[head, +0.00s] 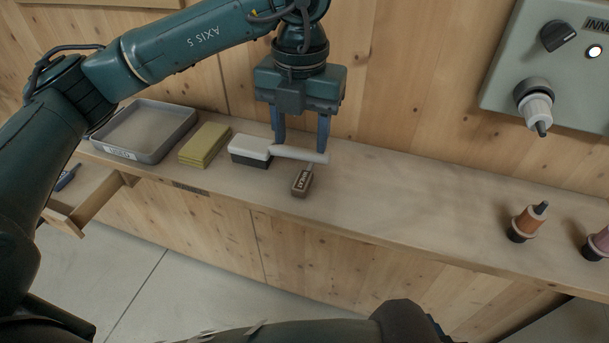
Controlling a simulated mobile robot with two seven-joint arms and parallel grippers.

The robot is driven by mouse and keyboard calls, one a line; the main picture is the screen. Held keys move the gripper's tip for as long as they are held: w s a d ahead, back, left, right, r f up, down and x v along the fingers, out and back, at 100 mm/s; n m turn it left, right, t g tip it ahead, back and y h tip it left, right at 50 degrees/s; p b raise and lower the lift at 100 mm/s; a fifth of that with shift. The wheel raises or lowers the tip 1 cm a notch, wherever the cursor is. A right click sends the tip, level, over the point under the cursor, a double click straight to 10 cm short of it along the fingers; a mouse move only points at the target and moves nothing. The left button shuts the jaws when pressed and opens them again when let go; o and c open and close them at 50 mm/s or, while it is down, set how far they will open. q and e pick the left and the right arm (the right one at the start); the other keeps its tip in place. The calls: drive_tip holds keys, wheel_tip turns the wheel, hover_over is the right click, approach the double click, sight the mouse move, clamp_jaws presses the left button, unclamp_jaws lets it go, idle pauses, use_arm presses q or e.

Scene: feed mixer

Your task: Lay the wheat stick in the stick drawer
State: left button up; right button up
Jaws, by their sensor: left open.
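A small brown labelled block with a thin shaft (302,182), which looks like the wheat stick, lies on the wooden shelf just in front of the brush handle. My left gripper (302,146) is open and empty, pointing down over the shelf behind it. Its fingertips are close to the brush handle; I cannot tell whether they touch it. An open wooden drawer (98,203), which looks like the stick drawer, juts out below the shelf at the left. A blue object (67,178) lies in it. My left arm hides part of the drawer. My right gripper is out of view.
A white-handled brush with dark bristles (249,147), yellow-green sponges or cloths (205,144) and a grey tray (187,130) stand on the shelf (400,200). An orange-brown plug-like piece (527,222) stands at the right. A grey panel (500,85) hangs above. The shelf's middle is clear.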

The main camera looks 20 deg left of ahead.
sight(303, 178)
use_arm(q)
drive_tip(key=f, duration=0.4)
drive_tip(key=f+p, duration=0.1)
drive_tip(key=f, duration=0.3)
drive_tip(key=shift+d+f, duration=0.2)
drive_tip(key=shift+f, duration=0.15)
drive_tip(key=shift+c, duration=0.3)
clamp_jaws()
